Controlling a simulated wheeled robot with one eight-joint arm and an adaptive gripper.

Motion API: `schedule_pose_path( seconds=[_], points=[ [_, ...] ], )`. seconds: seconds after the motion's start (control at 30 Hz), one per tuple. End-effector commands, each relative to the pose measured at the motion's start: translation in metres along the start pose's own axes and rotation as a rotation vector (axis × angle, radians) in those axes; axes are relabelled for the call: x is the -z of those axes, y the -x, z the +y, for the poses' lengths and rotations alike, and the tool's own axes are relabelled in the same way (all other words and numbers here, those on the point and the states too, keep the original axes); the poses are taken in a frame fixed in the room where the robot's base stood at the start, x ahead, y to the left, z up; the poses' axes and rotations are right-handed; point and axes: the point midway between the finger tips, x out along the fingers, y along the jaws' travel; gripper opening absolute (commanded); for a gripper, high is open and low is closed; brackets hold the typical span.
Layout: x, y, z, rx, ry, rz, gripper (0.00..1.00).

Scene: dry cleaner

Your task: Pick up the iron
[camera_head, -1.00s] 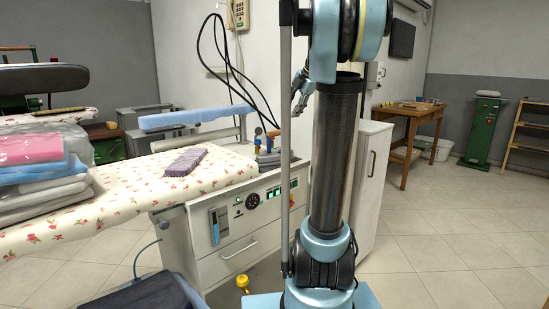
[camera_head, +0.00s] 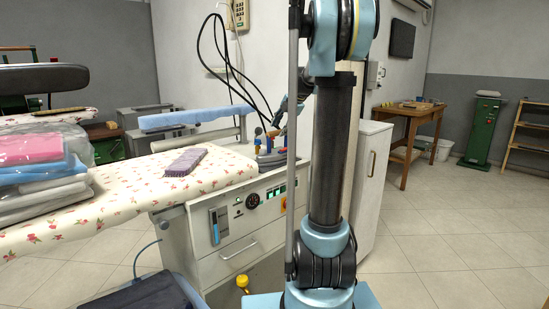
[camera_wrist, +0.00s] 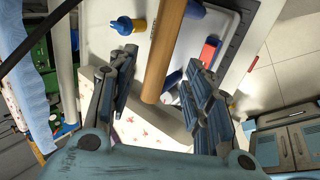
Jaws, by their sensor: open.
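The iron (camera_head: 270,158) stands on the right end of the ironing station, grey at its base with blue and orange parts above. In the wrist view its brown cylindrical handle (camera_wrist: 166,45) runs between the two fingers of my gripper (camera_wrist: 160,64). The gripper is open, with a gap visible on both sides of the handle, and I see no clear contact. In the head view my gripper (camera_head: 279,117) is just above the iron, partly hidden by my arm.
A blue padded sleeve arm (camera_head: 195,117) is left of the iron. Black cables (camera_head: 228,60) hang behind. A white cabinet (camera_head: 370,175) is at the right.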

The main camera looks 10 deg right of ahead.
Motion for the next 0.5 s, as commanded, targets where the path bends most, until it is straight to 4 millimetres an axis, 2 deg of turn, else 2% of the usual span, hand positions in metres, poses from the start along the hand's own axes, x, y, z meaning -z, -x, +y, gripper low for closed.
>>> schedule_pose_path(
  seconds=[0.17, 0.5],
  points=[
    [0.001, -0.008, 0.001, 0.0, 0.001, 0.001, 0.46],
    [0.006, -0.049, 0.003, -0.001, 0.001, 0.001, 0.46]
  ],
)
